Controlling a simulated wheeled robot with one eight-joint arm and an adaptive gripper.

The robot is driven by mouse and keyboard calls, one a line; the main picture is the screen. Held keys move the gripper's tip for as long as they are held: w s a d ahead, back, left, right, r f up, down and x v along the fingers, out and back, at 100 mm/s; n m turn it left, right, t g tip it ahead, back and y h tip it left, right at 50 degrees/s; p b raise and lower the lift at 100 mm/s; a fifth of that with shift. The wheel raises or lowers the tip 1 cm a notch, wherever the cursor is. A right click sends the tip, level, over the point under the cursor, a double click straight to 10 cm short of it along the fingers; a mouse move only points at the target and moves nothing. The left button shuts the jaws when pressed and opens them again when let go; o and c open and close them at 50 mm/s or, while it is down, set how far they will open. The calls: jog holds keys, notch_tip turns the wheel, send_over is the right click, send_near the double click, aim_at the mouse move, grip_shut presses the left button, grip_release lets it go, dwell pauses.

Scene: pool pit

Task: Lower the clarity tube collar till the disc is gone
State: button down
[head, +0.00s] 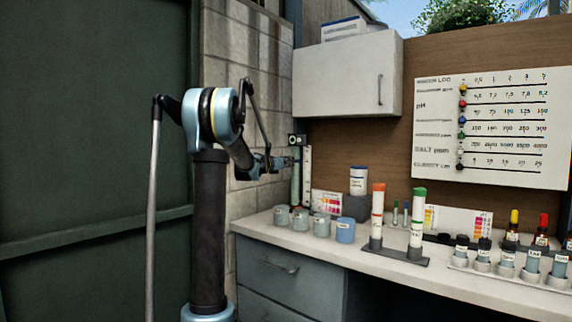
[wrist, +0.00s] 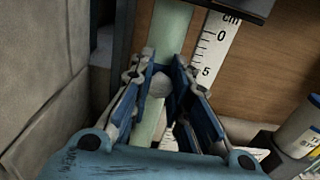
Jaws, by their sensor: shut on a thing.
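The clarity tube (head: 295,185) is a slim pale green upright tube at the back left of the counter; it also shows in the wrist view (wrist: 172,32). A white centimetre scale (head: 307,172) stands beside it, with 0 and 5 readable in the wrist view (wrist: 212,48). My gripper (wrist: 168,72) is at the tube, its blue fingers shut on a pale rounded part, seemingly the collar (wrist: 160,86). The collar's lower part and its exact height on the scale are hidden by the fingers. The disc cannot be made out in either view.
A block wall rises close left of the tube. Several lidded pots (head: 322,226) stand in front of it, and a white labelled tub (head: 359,181) stands to the right. A white cabinet (head: 348,75) hangs above. Test tubes (head: 417,225) and bottles fill the counter's right.

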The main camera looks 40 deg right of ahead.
jog(key=c, duration=1.5)
grip_release()
jog(key=shift+w+a, duration=0.2)
jog(key=shift+w, duration=0.05)
jog(key=shift+s, duration=0.1)
jog(key=v, duration=1.2)
